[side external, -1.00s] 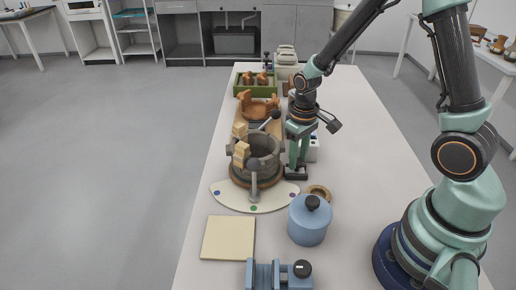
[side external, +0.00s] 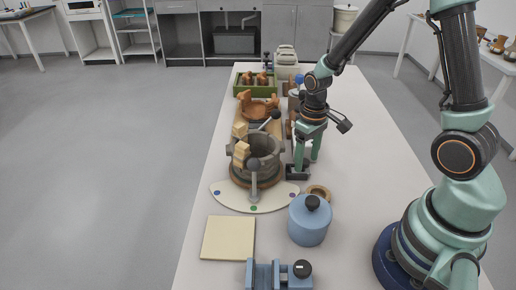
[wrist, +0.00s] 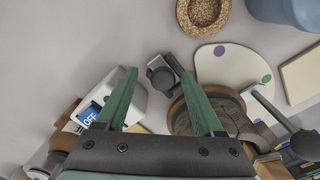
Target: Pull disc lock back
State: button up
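A small dark block with a round knob, which looks like the disc lock (wrist: 165,76), sits against the edge of the round turntable (wrist: 178,112). In the side view the lock (side external: 297,173) is at the turntable's right, on the table. My gripper (side external: 307,163) is open and points down just above and behind the lock. In the wrist view my gripper (wrist: 158,75) has its two green fingers wide apart, with the lock between and just beyond their tips. Nothing is held. I cannot tell whether a finger touches the lock.
The turntable carries a grey, pot-like form (side external: 262,150) with wooden pieces and ball-knobbed levers (side external: 253,164) close by. A white box with a blue "OFF" display (wrist: 92,114) stands beside my left finger. A cork ring (side external: 319,192) and blue lidded jar (side external: 309,222) lie nearer the camera.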

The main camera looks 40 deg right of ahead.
jog(key=shift+w+r, duration=0.1)
jog(key=shift+r, duration=0.5)
notch_tip(320, 180, up, 11)
dwell(0.7)
notch_tip(320, 180, up, 9)
jog(key=t, duration=0.5)
send_over(306, 161)
jog(key=s+a, duration=0.4)
jog(key=s, duration=0.1)
jog(key=shift+s+a+r+t, duration=0.15)
jog(key=shift+a+t, duration=0.1)
jog(key=shift+t, duration=0.05)
